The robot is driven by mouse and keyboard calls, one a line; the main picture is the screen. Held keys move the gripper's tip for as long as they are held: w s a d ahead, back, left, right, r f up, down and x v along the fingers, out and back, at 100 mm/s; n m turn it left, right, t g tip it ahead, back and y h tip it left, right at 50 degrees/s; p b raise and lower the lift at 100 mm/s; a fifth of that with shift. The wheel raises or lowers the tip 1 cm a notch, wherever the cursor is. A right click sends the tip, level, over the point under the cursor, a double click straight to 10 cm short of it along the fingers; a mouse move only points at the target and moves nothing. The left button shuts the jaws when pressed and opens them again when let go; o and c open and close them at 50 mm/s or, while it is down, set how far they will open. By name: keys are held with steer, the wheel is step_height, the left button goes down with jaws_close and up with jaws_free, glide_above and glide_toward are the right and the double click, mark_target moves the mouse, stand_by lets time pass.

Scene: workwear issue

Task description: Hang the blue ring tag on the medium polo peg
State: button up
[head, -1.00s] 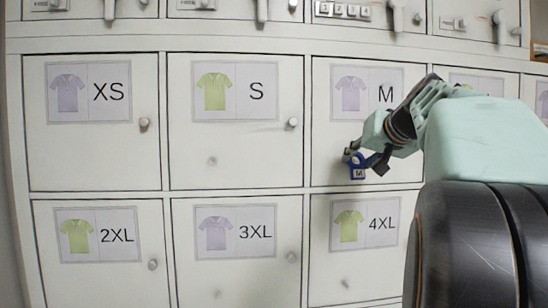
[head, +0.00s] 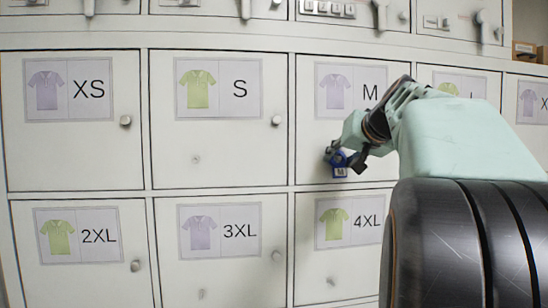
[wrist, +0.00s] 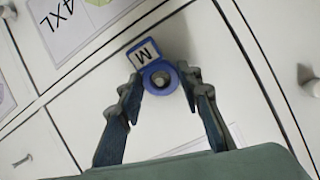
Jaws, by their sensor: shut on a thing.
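The blue ring tag (wrist: 141,52), with an "M" on its white label, is held between the fingertips of my gripper (wrist: 162,88). In the head view the blue tag (head: 340,171) hangs at my gripper (head: 345,158), in front of the lower part of the M polo door (head: 312,135). In the wrist view a grey round peg end (wrist: 161,79) shows inside the ring's opening. I cannot tell how far the peg reaches through the ring. In the head view my gripper hides this peg.
Neighbouring doors carry size cards, such as the S door (head: 217,135) and the 4XL door (head: 345,262). Door knobs (head: 276,120) stick out, and one knob (wrist: 314,88) shows at the right of the wrist view. Handles hang along the upper row.

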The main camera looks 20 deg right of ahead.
steer(key=o, duration=0.9)
steer(key=shift+r, duration=4.95)
